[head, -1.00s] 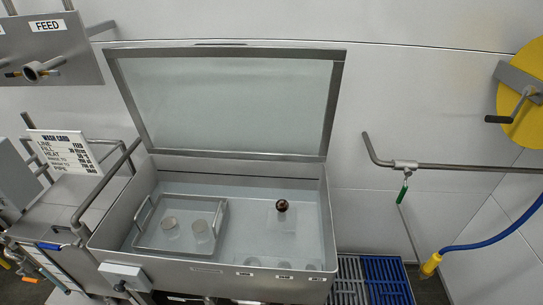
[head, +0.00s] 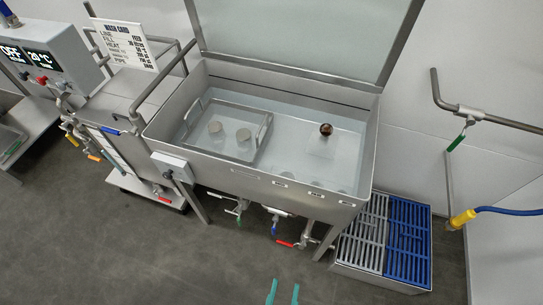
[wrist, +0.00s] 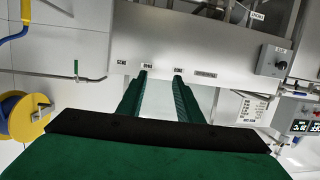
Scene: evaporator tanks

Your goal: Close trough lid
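The trough lid (head: 308,38) stands raised at the back of the steel trough (head: 258,183), a pale panel in a grey metal frame; its top is cut off in the head view. The trough is open and a tray with two round-topped pieces sits inside it. My gripper (head: 283,292) shows as two green fingertips at the bottom edge of the head view, in front of the trough and apart from it. In the wrist view its two green fingers (wrist: 160,75) are spread with nothing visible between them, facing the labelled trough front (wrist: 185,55).
A brown knob (head: 326,129) stands inside the trough. A grey and blue grate (head: 385,240) sits on the floor at right. A pipe with a green-handled valve (head: 462,121) juts from the right wall. Valves hang under the trough. The floor in front is clear.

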